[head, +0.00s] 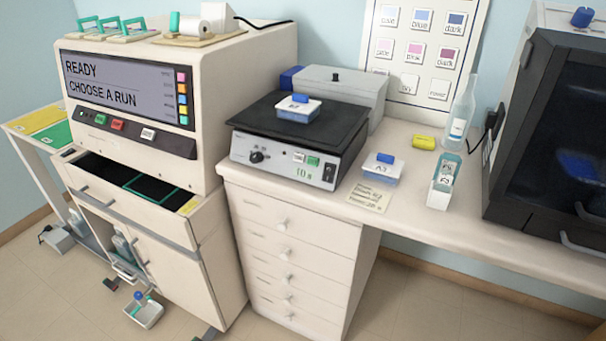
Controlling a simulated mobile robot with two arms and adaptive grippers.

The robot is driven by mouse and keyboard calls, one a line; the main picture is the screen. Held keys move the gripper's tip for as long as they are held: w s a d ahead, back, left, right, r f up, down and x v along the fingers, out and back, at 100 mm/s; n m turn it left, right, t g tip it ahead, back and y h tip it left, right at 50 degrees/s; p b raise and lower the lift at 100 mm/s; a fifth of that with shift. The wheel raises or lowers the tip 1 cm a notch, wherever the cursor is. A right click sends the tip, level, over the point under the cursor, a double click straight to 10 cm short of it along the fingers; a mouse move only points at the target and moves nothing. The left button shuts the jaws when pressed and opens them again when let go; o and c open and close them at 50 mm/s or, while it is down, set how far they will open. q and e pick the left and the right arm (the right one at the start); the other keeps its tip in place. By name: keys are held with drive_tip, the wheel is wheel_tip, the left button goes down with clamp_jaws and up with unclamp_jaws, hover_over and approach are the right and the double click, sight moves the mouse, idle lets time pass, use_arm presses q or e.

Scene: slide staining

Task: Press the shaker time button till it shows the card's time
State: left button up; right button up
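The shaker (277,161) stands on the bench with a black platform on top. Its front panel has a black knob (257,157), a small white button (299,157), a green button (313,161) and a dark switch (329,172). Green digits on the panel (303,172) appear to read 10 s. A white box with a blue handle (298,111) sits on the platform. The cream card (369,196) lies on the bench to the right of the shaker; its lines are too small to read surely. Neither of my grippers is in view.
Left of the shaker stands a large machine whose screen (120,88) reads READY, CHOOSE A RUN. Another blue-handled box (381,170), a yellow block (424,142), a slide holder (440,190) and a bottle (460,115) stand to the right. The space before the panel is clear.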

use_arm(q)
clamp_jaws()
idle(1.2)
